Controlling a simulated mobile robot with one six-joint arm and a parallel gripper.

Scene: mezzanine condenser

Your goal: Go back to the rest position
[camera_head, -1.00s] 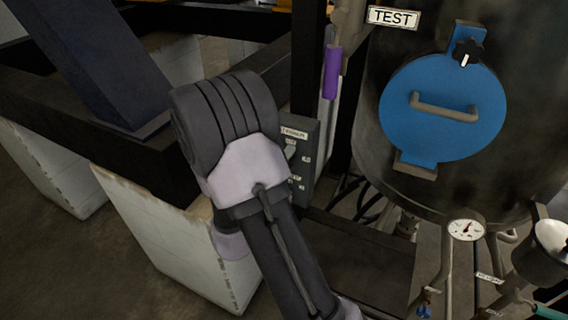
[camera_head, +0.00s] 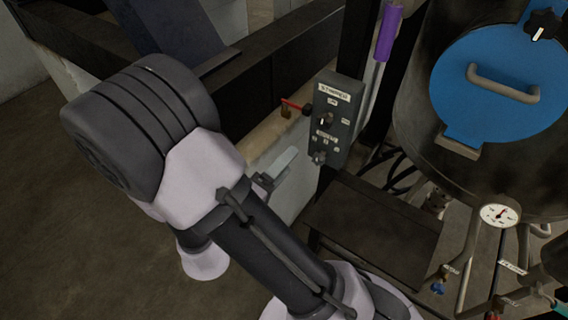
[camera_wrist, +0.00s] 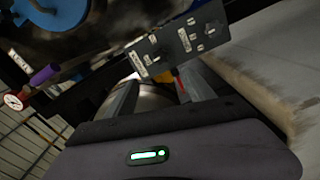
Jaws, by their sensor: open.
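My gripper (camera_wrist: 160,82) is open in the wrist view, with its two fingers apart and nothing seen held between them. In the head view only a light grey part of my gripper (camera_head: 276,168) shows beyond my arm; the rest is hidden. It is left of and below a grey control box (camera_head: 335,118) with labels and knobs. In the wrist view the box (camera_wrist: 178,42) lies beyond the fingertips. I cannot tell the exact gap between them.
A dark tank with a blue round hatch (camera_head: 500,78) stands at the right, with a gauge (camera_head: 498,215) and pipes below it. A purple-sleeved handle (camera_head: 389,34) hangs above the box. A red lever (camera_head: 294,104) sits beside it. Bare floor (camera_head: 60,230) lies at the left.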

